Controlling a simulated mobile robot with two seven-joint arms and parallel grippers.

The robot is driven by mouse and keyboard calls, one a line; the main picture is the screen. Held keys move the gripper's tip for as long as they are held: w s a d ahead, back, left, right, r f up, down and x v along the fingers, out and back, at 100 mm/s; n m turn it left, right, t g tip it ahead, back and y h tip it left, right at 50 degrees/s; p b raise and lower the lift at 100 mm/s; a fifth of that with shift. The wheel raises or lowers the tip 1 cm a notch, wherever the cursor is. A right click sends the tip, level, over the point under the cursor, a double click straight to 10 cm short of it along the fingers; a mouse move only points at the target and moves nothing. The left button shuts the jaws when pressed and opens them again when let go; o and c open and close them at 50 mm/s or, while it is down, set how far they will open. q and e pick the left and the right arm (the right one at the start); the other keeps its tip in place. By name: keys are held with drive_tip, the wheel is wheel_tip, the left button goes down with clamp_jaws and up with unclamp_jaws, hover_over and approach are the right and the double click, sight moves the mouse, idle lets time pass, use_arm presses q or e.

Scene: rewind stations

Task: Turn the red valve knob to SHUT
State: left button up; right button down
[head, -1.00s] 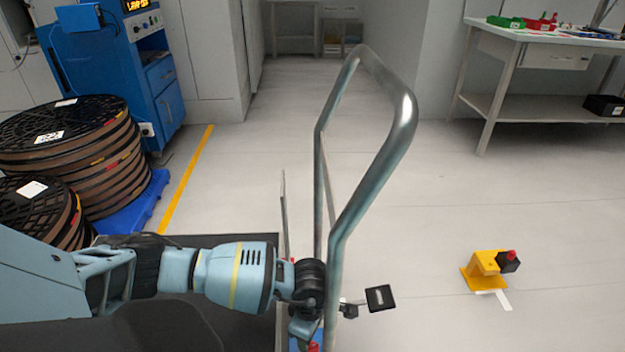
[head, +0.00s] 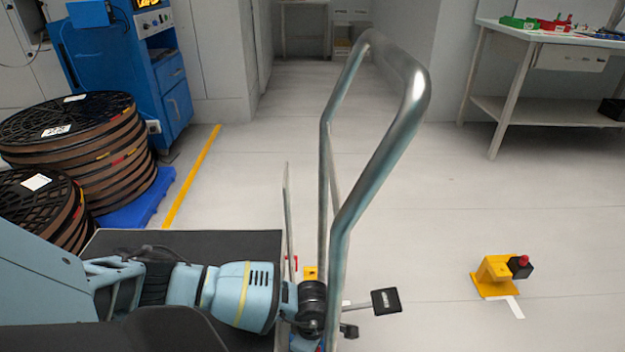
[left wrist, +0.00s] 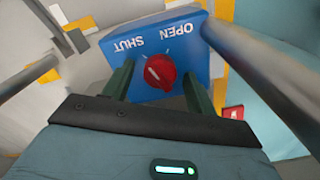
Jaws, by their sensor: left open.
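The red valve knob (left wrist: 160,72) sits on a blue panel (left wrist: 198,52) in the left wrist view. The panel's SHUT and OPEN labels appear upside down, SHUT on the left and OPEN on the right. A white line on the knob slants toward the upper left, roughly on the SHUT side; its exact setting is hard to tell. My left gripper (left wrist: 158,75) is open, with one finger on each side of the knob; contact is unclear. In the head view its fingers are hidden at the bottom edge. My right gripper is out of view.
A bent metal handrail (head: 340,215) rises beside my left wrist. Black reels (head: 85,140) and a blue machine (head: 165,75) stand at left. A yellow stand (head: 495,275) is on the floor at right, near a workbench (head: 540,40).

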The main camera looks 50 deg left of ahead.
use_arm(q)
drive_tip(key=c, duration=0.7)
drive_tip(key=shift+c, duration=1.4)
drive_tip(key=shift+r+n+p, duration=0.2)
drive_tip(key=shift+n+p, duration=0.5)
drive_tip(key=shift+n, duration=0.3)
drive_tip(key=shift+f+n, duration=0.15)
drive_tip(key=shift+n, duration=0.45)
drive_tip(key=o, duration=1)
